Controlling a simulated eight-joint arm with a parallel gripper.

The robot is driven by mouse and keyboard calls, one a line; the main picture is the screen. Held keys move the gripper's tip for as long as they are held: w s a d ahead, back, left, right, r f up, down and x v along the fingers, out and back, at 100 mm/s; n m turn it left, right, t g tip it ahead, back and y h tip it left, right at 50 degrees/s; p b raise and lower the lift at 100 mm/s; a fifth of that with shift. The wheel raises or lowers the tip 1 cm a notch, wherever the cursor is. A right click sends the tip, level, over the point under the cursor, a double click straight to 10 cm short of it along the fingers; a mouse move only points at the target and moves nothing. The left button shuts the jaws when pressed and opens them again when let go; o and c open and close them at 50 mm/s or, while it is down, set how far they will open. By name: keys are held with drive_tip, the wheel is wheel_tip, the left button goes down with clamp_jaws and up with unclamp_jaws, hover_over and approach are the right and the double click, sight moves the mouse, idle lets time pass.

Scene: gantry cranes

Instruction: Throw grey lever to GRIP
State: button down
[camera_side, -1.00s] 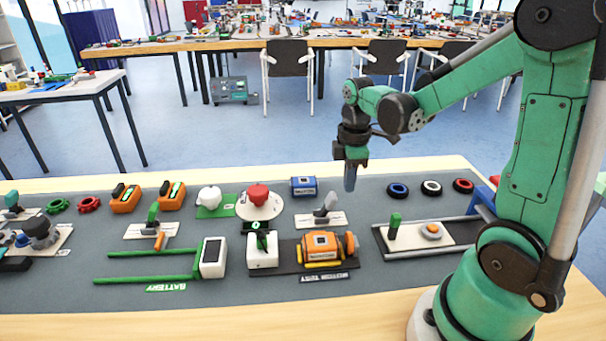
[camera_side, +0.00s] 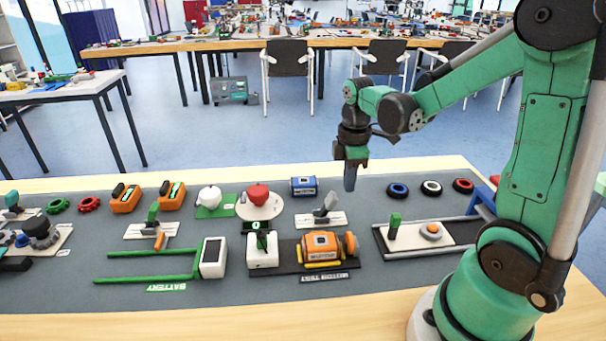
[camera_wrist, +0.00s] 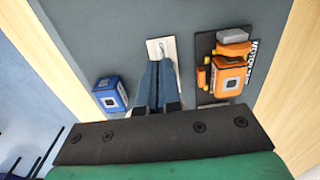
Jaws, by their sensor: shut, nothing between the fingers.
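The grey lever (camera_side: 328,203) stands tilted to the right on a small white plate (camera_side: 304,220) in the middle of the mat. My gripper (camera_side: 350,184) is shut and empty, pointing down above and slightly right of the lever in the side view. In the wrist view my shut blue-grey fingers (camera_wrist: 158,68) reach over the near part of the white plate (camera_wrist: 153,46). They hide most of the lever there. I cannot read any lettering on the plate.
A blue box (camera_side: 303,187) stands behind the lever, and an orange motor (camera_side: 322,246) sits in front. A white box with a green lever (camera_side: 262,250) is at front left. Right of it, another green lever (camera_side: 394,222) stands on a railed plate. Rings (camera_side: 431,188) lie behind that.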

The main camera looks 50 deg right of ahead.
sight(333, 195)
drive_tip(key=shift+f, duration=0.1)
drive_tip(key=shift+f, duration=1.4)
drive_tip(key=shift+w+a, duration=1.5)
drive_tip(key=shift+s+d+r, duration=0.1)
drive_tip(key=shift+s+d, duration=0.4)
drive_tip(key=shift+r, duration=3.4)
drive_tip(key=shift+a, duration=0.1)
